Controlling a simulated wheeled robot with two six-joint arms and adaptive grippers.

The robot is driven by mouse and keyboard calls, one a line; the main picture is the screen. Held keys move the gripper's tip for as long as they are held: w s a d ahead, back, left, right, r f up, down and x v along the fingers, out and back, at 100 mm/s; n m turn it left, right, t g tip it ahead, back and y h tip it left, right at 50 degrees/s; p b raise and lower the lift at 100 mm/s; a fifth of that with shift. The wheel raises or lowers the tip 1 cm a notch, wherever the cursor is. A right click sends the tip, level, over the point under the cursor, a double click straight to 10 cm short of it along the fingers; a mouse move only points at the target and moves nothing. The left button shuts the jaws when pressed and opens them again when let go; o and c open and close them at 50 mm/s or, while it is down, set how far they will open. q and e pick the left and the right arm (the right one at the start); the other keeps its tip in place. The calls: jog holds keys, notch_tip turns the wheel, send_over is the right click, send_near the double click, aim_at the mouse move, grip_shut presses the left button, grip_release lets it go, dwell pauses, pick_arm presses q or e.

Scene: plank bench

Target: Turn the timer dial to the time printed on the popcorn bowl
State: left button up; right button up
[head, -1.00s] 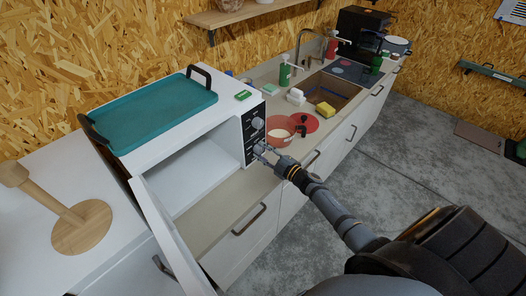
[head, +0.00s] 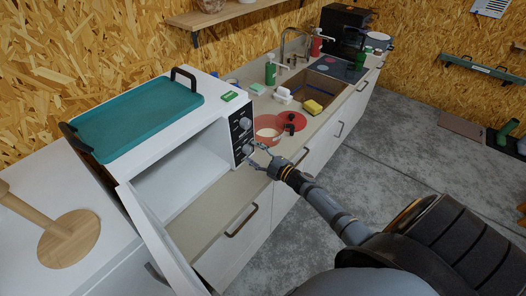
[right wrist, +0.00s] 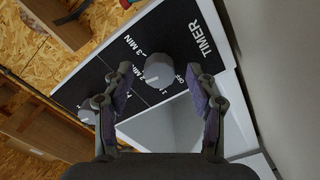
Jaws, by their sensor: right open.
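The white microwave (head: 190,130) stands on the bench with its door open. Its black panel has two grey dials. The timer dial (head: 247,149) is the lower one. In the right wrist view the timer dial (right wrist: 158,68) sits near the printed words TIMER and 3 MIN, with a light pointer mark; other labels are partly hidden. My right gripper (head: 262,156) is open and empty in front of it. In the right wrist view its fingers (right wrist: 163,88) appear either side of the dial, without clear contact. The reddish popcorn bowl (head: 267,121) stands beyond the panel; no print is readable. My left gripper is out of view.
The open door (head: 160,240) juts out at the front left. A red lid (head: 292,118), a yellow sponge (head: 313,106) and the sink (head: 325,92) are farther along.

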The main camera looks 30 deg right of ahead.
jog(key=v, duration=1)
jog(key=shift+s, duration=0.3)
jog(key=shift+d, duration=0.1)
jog(key=s+d+f+m+g+h+b, duration=0.1)
jog(key=s+d+f+m+g+h, duration=0.2)
jog(key=f, duration=0.7)
jog(key=s+d+f+m+g+h+b, duration=0.1)
jog(key=s+f+m+h+b, duration=0.3)
jog(key=f, duration=0.6)
jog(key=s+d+f+m+g+p, duration=0.1)
jog(key=s+d+f+m+g, duration=0.3)
jog(key=f, duration=0.6)
jog(key=s+a+f+m+g+b, duration=0.1)
jog(key=s+a+f, duration=0.3)
jog(key=s, duration=0.5)
jog(key=s+a+f+m+g+b, duration=0.1)
jog(key=s+a+f+g, duration=0.3)
jog(key=s+f, duration=0.4)
jog(key=s+a+f+m+g+b, duration=0.1)
jog(key=s+a+f, duration=0.4)
jog(key=s, duration=0.5)
notch_tip(320, 180, down, 2)
jog(key=shift+s+a+f+g, duration=0.1)
jog(key=shift+s+a+g, duration=0.2)
jog(key=shift+g, duration=0.6)
